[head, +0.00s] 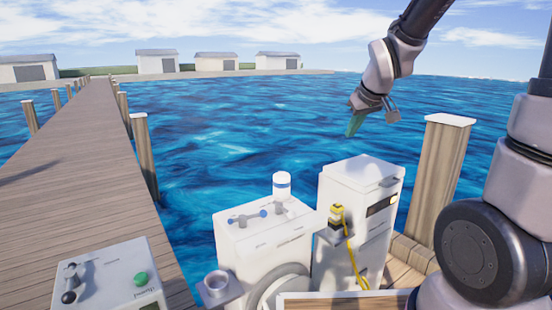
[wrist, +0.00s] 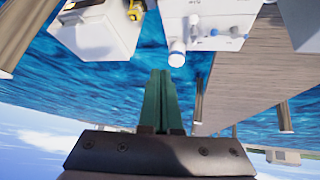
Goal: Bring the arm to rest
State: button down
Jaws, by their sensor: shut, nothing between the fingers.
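My gripper (head: 355,124) hangs in the air above the water in the head view, up and right of the middle. Its green fingers point down and slightly left. In the wrist view the gripper (wrist: 161,75) shows its two green fingers side by side, touching, with nothing between them. My arm reaches it from the upper right. The gripper is apart from the white cabinet below it and touches nothing.
A tall white cabinet (head: 355,200) with a yellow device (head: 336,216) stands below my gripper. A white box (head: 262,245) with blue-handled valves and a blue-banded cylinder (head: 282,184) is left of it. A wooden post (head: 446,180) stands right. A wooden pier (head: 80,190) runs left.

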jog(key=s+d+r+m, duration=0.2)
jog(key=s+r+m, duration=0.2)
jog(key=s, duration=0.5)
jog(key=s+d+r+m, duration=0.2)
jog(key=s+r+m, duration=0.2)
jog(key=s, duration=0.6)
notch_tip(320, 180, up, 2)
jog(key=shift+r+y, duration=0.1)
jog(key=shift+y, duration=0.3)
